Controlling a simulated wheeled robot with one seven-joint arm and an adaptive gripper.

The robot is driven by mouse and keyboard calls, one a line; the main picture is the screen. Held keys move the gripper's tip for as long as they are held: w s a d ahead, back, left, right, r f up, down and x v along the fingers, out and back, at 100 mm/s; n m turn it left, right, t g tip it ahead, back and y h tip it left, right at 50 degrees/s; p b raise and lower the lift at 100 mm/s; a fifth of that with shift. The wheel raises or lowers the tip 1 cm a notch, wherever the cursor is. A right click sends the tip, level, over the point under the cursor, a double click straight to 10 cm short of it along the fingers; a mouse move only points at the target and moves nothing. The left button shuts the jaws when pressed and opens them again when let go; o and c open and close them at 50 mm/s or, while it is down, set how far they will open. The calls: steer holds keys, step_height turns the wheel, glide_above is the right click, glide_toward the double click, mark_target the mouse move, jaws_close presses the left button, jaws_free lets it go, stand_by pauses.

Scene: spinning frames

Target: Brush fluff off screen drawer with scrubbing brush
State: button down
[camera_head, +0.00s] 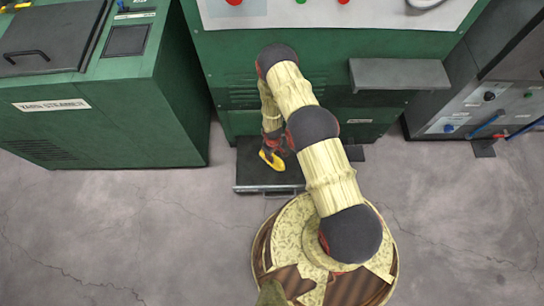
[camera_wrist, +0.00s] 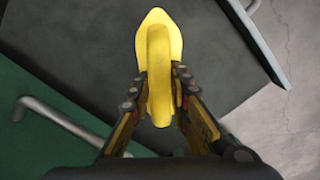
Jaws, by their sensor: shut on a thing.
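The screen drawer (camera_head: 249,177) is a dark, flat, open tray standing out low from the front of the green machine. Its dark surface also fills much of the wrist view (camera_wrist: 90,45). The scrubbing brush (camera_wrist: 158,40) has a yellow back with a raised yellow handle. My gripper (camera_wrist: 160,90) is shut on that handle, one finger on each side. In the head view the yellow brush (camera_head: 272,160) shows over the drawer; I cannot tell whether its bristles touch the surface. The bristles are hidden beneath the brush. I cannot make out any fluff on the drawer.
The green machine (camera_head: 225,60) rises right behind the drawer, with a grey shelf (camera_head: 400,74) jutting out at the right. A green yarn steamer (camera_head: 150,120) stands at the left, a grey control cabinet (camera_head: 480,90) at the right. The concrete floor (camera_head: 120,230) around is clear.

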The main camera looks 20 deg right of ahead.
steer(key=shift+r+p, duration=1.85)
steer(key=shift+r, duration=1.3)
